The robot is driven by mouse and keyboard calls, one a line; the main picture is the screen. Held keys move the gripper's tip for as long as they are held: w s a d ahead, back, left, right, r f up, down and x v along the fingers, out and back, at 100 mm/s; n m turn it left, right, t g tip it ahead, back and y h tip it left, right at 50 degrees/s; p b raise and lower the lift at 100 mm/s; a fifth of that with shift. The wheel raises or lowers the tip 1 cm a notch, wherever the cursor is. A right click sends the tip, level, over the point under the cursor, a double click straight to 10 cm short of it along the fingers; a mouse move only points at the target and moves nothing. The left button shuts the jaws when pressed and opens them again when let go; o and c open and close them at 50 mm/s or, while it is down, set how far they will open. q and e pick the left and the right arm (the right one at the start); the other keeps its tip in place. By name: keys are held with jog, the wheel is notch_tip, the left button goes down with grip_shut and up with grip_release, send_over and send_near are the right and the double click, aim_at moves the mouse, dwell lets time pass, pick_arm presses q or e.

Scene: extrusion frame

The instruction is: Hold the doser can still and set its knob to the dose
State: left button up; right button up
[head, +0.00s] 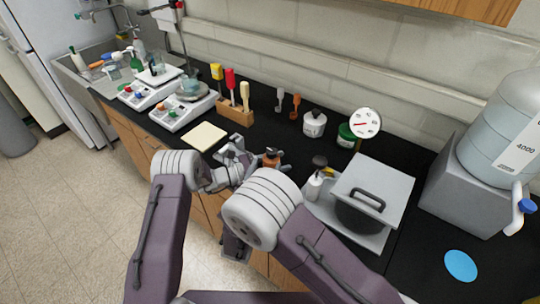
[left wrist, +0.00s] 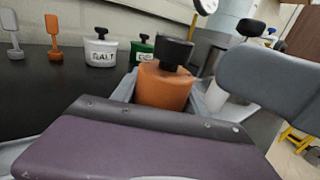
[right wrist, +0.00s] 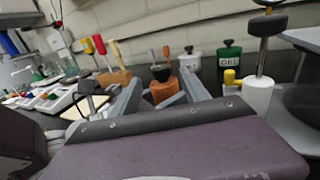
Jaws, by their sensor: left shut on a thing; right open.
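The doser can is orange-brown with a black knob on top. It shows in the head view (head: 271,159), just beyond my arms, and upright in the left wrist view (left wrist: 163,90). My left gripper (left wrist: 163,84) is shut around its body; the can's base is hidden. The black knob (left wrist: 174,52) stands clear above the fingers. In the right wrist view the can (right wrist: 163,92) and knob (right wrist: 161,73) lie beyond my open, empty right gripper (right wrist: 161,84). A round dial (head: 365,122) with a red pointer stands at the back; its marks are too small to read.
A white salt can (head: 314,124) and a green can (head: 346,134) stand behind. A tool block (head: 236,115) and beige pad (head: 204,137) are on the left.

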aim_at(270, 154)
jog(key=v, duration=0.5)
jog(key=x, duration=1.1)
jog(key=shift+r, duration=0.15)
